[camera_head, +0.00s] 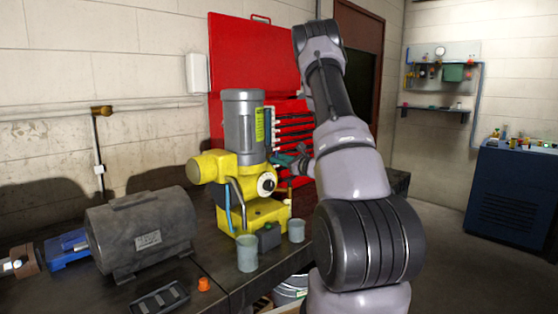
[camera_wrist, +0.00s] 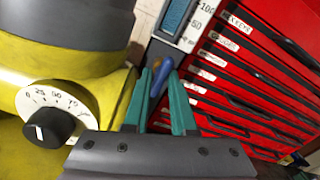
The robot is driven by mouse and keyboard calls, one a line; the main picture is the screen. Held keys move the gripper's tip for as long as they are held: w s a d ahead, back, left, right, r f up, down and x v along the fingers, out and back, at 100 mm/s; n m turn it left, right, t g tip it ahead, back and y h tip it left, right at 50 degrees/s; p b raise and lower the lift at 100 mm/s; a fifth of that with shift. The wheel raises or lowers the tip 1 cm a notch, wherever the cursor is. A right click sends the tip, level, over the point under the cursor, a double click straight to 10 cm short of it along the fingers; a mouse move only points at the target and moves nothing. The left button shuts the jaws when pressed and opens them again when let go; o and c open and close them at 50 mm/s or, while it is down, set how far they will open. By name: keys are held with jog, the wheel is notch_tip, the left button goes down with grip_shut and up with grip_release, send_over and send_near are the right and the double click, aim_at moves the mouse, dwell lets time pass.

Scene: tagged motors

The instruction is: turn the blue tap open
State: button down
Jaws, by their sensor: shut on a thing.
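The blue tap (camera_wrist: 161,76) shows in the wrist view as a small rounded blue handle, beside the foot of the scaled sight tube. My gripper (camera_wrist: 158,84) has its two teal fingers on either side of the handle and is shut on it. In the head view my gripper (camera_head: 290,160) reaches from the right to the yellow pump (camera_head: 262,213), just right of its white dial. The tap cannot be made out there, hidden by the fingers. Its exact turn angle is not clear.
The black-knobbed dial (camera_wrist: 52,125) is left of my fingers. The scaled tube (camera_wrist: 175,20) rises just beyond them, and the red tool cabinet (camera_wrist: 250,75) stands close on the right. Grey cups (camera_head: 247,253) and a grey motor (camera_head: 140,235) stand on the dark bench.

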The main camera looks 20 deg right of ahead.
jog(key=shift+n, duration=0.7)
jog(key=c, duration=0.8)
grip_release()
jog(key=v, duration=1)
jog(key=shift+s, duration=0.35)
jog(key=shift+d+r, duration=0.1)
jog(key=shift+d, duration=0.05)
